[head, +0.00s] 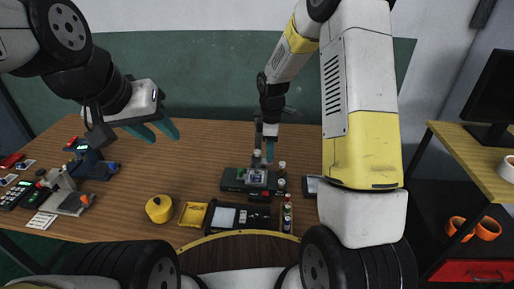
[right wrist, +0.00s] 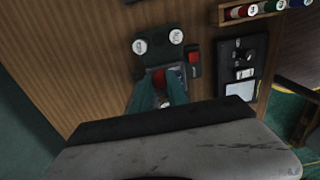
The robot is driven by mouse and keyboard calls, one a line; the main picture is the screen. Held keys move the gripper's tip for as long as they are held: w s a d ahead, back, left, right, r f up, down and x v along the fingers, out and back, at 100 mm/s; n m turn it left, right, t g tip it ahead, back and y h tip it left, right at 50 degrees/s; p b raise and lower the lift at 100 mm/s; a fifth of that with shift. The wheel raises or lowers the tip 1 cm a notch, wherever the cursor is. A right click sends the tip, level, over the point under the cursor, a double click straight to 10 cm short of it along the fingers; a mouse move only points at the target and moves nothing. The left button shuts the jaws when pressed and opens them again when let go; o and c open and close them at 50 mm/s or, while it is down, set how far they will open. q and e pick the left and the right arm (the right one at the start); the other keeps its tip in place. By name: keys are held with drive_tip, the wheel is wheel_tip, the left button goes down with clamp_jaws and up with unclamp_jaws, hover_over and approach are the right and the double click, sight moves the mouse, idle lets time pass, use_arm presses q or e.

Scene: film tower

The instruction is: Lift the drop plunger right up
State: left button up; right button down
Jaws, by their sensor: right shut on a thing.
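The dark green device (head: 233,180) with a grey-blue middle stands on the table, just right of centre in the head view. My right gripper (head: 269,150) reaches down over it from above. In the right wrist view, its teal fingers (right wrist: 160,98) are close together, shut on a small part at the middle of the device (right wrist: 158,52). I take this part to be the drop plunger; the fingers mostly hide it, so its height is hard to tell. My left gripper (head: 155,131) is open and empty, above the table at the left.
A black panel (head: 222,217) and a rack of small bottles (head: 287,215) stand in front of the device. A yellow round pot (head: 159,208) and yellow tray (head: 193,214) are to the left. Several instruments crowd the table's left end. The table between is clear.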

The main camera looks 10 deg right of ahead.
wheel_tip(320, 180, up, 10)
drive_tip(key=shift+f, duration=0.15)
drive_tip(key=c, duration=1.4)
unclamp_jaws()
drive_tip(key=shift+o, duration=0.2)
drive_tip(key=shift+r, duration=2.5)
drive_tip(key=shift+r, duration=0.1)
drive_tip(key=s+d+r+m+t+y, duration=0.1)
drive_tip(key=s+d+r+m+t, duration=0.15)
drive_tip(key=s+r+m, duration=0.65)
drive_tip(key=s+r+m+t+y, duration=0.1)
drive_tip(key=s+m+t, duration=0.2)
drive_tip(key=s, duration=1.2)
drive_tip(key=m, duration=0.3)
drive_tip(key=shift+r+t, duration=0.3)
drive_tip(key=shift+t, duration=0.05)
